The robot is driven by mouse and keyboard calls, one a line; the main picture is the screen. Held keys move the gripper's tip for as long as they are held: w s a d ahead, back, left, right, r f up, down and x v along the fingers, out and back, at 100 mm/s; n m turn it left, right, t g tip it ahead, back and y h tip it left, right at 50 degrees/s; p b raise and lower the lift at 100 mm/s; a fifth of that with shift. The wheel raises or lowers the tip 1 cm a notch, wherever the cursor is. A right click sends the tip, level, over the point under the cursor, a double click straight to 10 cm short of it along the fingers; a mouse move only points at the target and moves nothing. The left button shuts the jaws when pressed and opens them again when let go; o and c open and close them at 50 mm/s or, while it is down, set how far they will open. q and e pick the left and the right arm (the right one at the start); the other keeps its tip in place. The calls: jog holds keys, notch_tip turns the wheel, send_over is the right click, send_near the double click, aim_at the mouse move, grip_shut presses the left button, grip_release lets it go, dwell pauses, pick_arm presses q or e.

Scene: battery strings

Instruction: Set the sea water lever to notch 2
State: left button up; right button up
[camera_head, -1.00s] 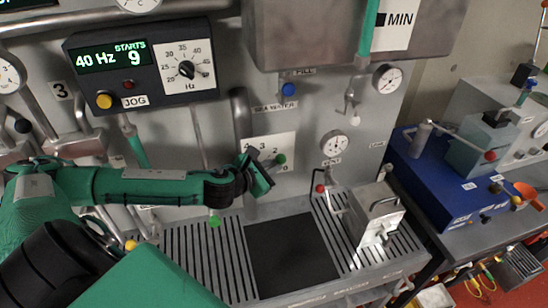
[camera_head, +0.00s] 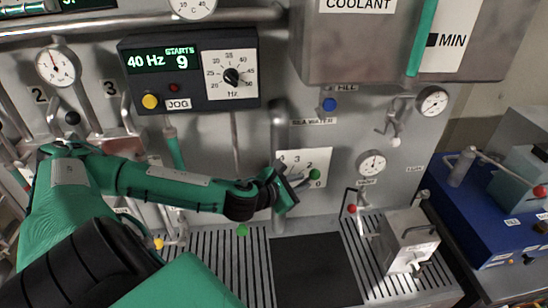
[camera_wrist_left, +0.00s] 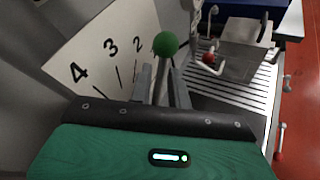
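The sea water lever has a green ball knob (camera_head: 314,174) in front of a white number plate (camera_head: 290,156), below the sea water label (camera_head: 313,122). In the head view the knob sits just below the 2 and above the 0. In the left wrist view the green knob (camera_wrist_left: 165,44) stands just right of the 2 on the number plate (camera_wrist_left: 95,50), with 3 and 4 farther left. My left gripper (camera_head: 290,188) is at the lever. In the wrist view its fingers (camera_wrist_left: 162,88) stand on either side of the stem below the knob, seemingly with narrow gaps. The exact notch is unclear.
A metal box (camera_head: 408,240) and a red-knobbed lever (camera_head: 352,208) stand right of the lever over a slotted tray (camera_head: 215,262). A gauge (camera_head: 371,163) is on the panel. Another green ball (camera_head: 241,230) hangs below my left arm. A blue unit (camera_head: 470,195) is far right.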

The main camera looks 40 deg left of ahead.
pick_arm(q)
jog(key=p+v, duration=0.1)
jog(key=v, duration=1)
jog(key=shift+f, duration=0.1)
dwell(0.7)
